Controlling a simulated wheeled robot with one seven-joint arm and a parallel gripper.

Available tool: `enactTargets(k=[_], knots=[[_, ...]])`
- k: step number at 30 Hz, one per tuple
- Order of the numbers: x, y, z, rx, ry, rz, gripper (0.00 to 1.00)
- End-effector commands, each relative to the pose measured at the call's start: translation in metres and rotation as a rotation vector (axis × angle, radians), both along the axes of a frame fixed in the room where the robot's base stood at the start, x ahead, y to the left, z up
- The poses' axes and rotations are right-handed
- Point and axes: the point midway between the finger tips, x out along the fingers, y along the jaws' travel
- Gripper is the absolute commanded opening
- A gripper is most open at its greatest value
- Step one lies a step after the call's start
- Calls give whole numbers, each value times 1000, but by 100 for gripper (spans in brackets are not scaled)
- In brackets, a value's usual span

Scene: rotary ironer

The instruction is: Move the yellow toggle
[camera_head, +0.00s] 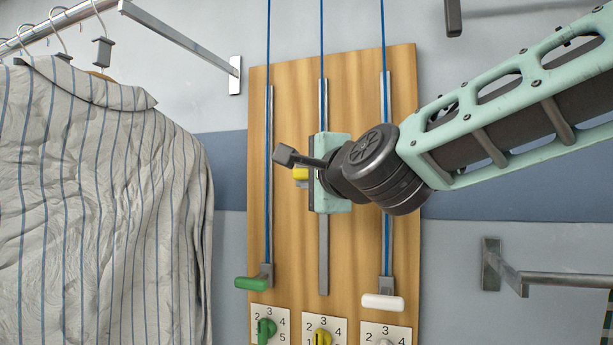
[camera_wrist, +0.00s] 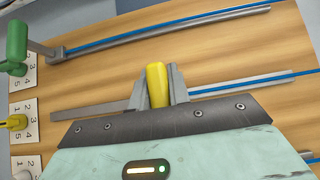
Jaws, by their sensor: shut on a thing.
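The yellow toggle (camera_head: 300,173) sits partway up the middle metal rail, higher than the green and white ones. My gripper (camera_head: 312,173) covers most of it in the head view. In the wrist view the yellow toggle (camera_wrist: 157,84) stands between the two grey fingers of my gripper (camera_wrist: 158,87), which are shut on it. The middle rail (camera_head: 324,250) shows bare below my gripper, and a blue cord runs up from above it. The toggle's base is hidden behind my gripper.
A green toggle (camera_head: 254,283) sits low on the left rail and a white toggle (camera_head: 383,301) low on the right rail. Numbered plates with small knobs line the wooden board's (camera_head: 290,240) bottom. A striped shirt (camera_head: 100,190) hangs at left; a metal bracket (camera_head: 510,272) projects at right.

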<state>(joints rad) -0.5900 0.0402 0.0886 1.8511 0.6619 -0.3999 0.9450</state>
Motion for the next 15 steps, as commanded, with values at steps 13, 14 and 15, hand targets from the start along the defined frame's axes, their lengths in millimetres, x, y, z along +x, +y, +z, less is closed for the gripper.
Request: enactTargets(k=[13, 14, 15], knots=[[0, 0, -122, -4, 6, 2, 0], [0, 0, -128, -4, 6, 1, 0], [0, 0, -137, -4, 6, 2, 0]])
